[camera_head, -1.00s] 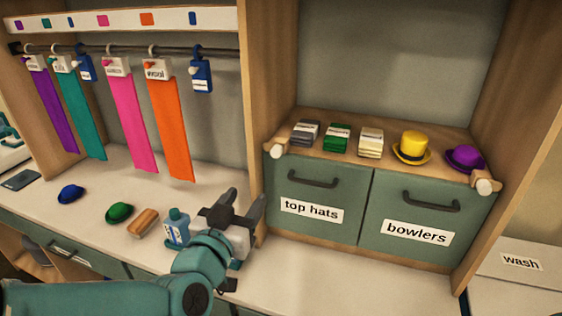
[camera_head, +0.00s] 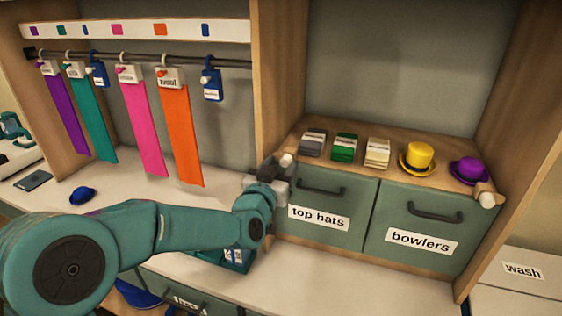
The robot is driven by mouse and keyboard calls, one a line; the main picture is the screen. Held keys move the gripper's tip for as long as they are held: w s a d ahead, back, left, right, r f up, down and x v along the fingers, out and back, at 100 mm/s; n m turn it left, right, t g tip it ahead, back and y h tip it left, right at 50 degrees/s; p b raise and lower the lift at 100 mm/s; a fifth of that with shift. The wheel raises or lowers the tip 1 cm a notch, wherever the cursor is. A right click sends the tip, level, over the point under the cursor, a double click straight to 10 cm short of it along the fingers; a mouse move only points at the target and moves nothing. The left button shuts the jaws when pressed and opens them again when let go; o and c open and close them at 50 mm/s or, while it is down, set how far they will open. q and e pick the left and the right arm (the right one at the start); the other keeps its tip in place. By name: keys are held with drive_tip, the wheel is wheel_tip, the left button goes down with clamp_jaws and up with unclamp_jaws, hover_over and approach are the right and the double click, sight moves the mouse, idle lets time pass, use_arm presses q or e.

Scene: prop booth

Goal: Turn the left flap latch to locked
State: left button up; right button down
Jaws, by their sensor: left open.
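The left flap latch (camera_head: 286,160) is a small wooden piece with a white knob at the upper left corner of the green "top hats" flap (camera_head: 345,197). The flap is closed. My left gripper (camera_head: 275,168) is open at this latch, its dark fingers beside the knob. They hide most of the latch, so I cannot tell its angle or whether they touch it. The right latch (camera_head: 487,199) shows at the upper right corner of the "bowlers" flap (camera_head: 385,245). My right gripper is not in view.
On the shelf above the flaps are grey, green and cream stacks, a yellow hat (camera_head: 417,157) and a purple hat (camera_head: 470,170). Coloured strips hang from a rail at left. A blue hat (camera_head: 82,195) lies on the counter.

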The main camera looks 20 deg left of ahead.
use_arm(q)
drive_tip(key=shift+w, duration=0.35)
drive_tip(key=shift+d, duration=0.1)
clamp_jaws()
drive_tip(key=shift+f+n+b, duration=0.2)
drive_tip(key=shift+n+b, duration=0.1)
drive_tip(key=shift+b, duration=0.45)
drive_tip(key=n+b, duration=0.8)
drive_tip(key=b, duration=0.2)
drive_tip(key=n+b, duration=0.3)
drive_tip(key=n, duration=0.1)
drive_tip(key=shift+n+b, duration=0.3)
drive_tip(key=shift+n, duration=0.1)
drive_tip(key=shift+r+n+b, duration=0.1)
drive_tip(key=shift+n+b, duration=0.9)
drive_tip(key=shift+n, duration=1.2)
drive_tip(key=shift+a, duration=0.2)
